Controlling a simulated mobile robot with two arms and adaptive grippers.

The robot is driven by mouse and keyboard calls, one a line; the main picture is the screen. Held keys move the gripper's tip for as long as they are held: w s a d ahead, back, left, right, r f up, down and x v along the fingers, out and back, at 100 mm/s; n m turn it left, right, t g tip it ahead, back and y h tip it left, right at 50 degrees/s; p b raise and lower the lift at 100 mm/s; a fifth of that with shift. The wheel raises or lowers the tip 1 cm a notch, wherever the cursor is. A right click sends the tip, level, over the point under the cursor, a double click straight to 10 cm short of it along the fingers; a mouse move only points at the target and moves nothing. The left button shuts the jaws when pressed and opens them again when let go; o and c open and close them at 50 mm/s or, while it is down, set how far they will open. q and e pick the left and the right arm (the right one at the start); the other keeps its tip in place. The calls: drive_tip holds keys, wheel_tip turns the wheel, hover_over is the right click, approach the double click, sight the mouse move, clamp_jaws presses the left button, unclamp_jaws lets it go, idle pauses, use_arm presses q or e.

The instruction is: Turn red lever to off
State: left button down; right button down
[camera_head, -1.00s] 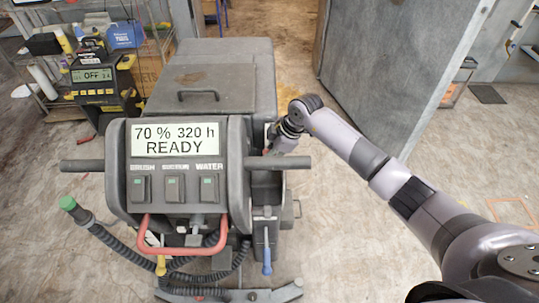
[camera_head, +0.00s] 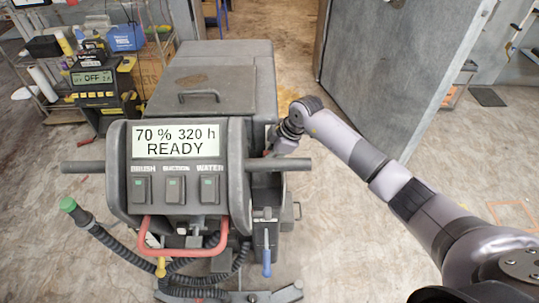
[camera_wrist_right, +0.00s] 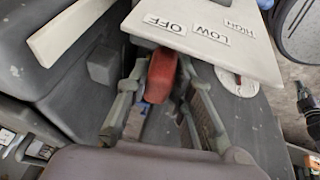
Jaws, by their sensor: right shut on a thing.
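The red lever (camera_wrist_right: 161,78) sits between the fingers of my right gripper (camera_wrist_right: 164,72) in the right wrist view. The gripper is shut on it. The lever's end is just below the OFF mark of the white label plate (camera_wrist_right: 235,62), which reads OFF, LOW and HIGH. In the head view my right gripper (camera_head: 270,148) reaches the right side of the grey cleaning machine (camera_head: 225,60). There the lever is mostly hidden by the gripper and the machine. My left gripper is not in view.
The machine's display (camera_head: 174,142) reads 70 %, 320 h, READY. A grey handlebar (camera_head: 292,164) sticks out just below my right gripper. A blue-tipped lever (camera_head: 267,255) hangs lower down. A grey door (camera_head: 400,70) stands at the right, with open floor before it.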

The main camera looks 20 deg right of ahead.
drive_tip(key=shift+w+d+r, duration=0.1)
drive_tip(key=shift+w+r, duration=0.2)
drive_tip(key=c, duration=1.8)
unclamp_jaws()
drive_tip(key=o, duration=0.4)
drive_tip(key=shift+s+f, duration=0.15)
drive_tip(key=shift+f, duration=0.05)
drive_tip(key=shift+c, duration=0.2)
drive_tip(key=v, duration=1.2)
drive_tip(key=shift+s, duration=0.1)
